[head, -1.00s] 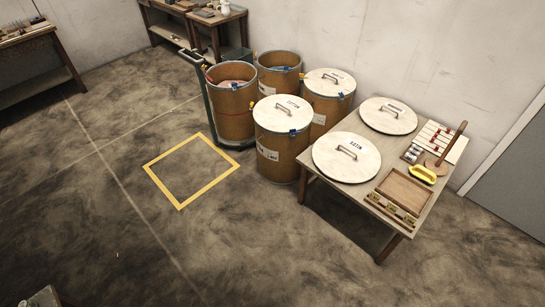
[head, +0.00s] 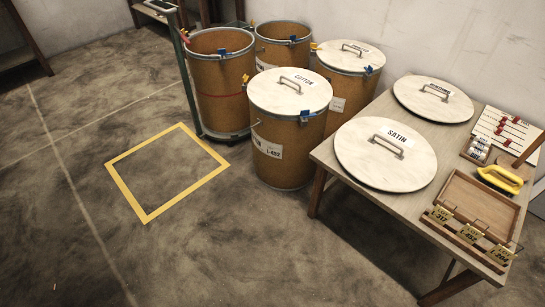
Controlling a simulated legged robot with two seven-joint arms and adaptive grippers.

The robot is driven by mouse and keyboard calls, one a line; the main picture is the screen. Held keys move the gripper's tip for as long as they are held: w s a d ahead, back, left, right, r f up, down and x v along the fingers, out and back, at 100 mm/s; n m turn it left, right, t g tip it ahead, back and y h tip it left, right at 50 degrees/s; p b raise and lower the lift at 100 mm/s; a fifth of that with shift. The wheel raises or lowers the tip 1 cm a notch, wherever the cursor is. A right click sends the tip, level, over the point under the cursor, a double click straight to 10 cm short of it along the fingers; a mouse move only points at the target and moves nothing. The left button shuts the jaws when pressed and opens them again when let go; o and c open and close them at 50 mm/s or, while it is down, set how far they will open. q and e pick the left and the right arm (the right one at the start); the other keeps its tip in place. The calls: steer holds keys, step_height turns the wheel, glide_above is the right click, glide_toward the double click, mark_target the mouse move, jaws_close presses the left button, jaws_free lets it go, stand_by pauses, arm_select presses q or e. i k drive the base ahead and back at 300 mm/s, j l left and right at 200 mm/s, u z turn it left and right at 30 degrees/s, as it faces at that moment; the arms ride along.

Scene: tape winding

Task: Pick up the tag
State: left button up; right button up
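Three yellow tags stand in a row on a wooden rack (head: 455,237) at the front edge of the table. The left tag (head: 440,213) seems to read L-317. The middle tag (head: 470,233) seems to read L-452. The right tag (head: 501,254) is too small to read surely. Each has a thin wire loop above it. A drum (head: 287,165) with a lid marked COTTON carries a white label that seems to read L-452. Neither of my grippers is in view.
Several drums stand behind, one on a hand truck (head: 188,80). A yellow floor square (head: 137,207) is empty. Floor in front is clear.

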mark_target(468, 233)
steer(key=z, duration=1.3)
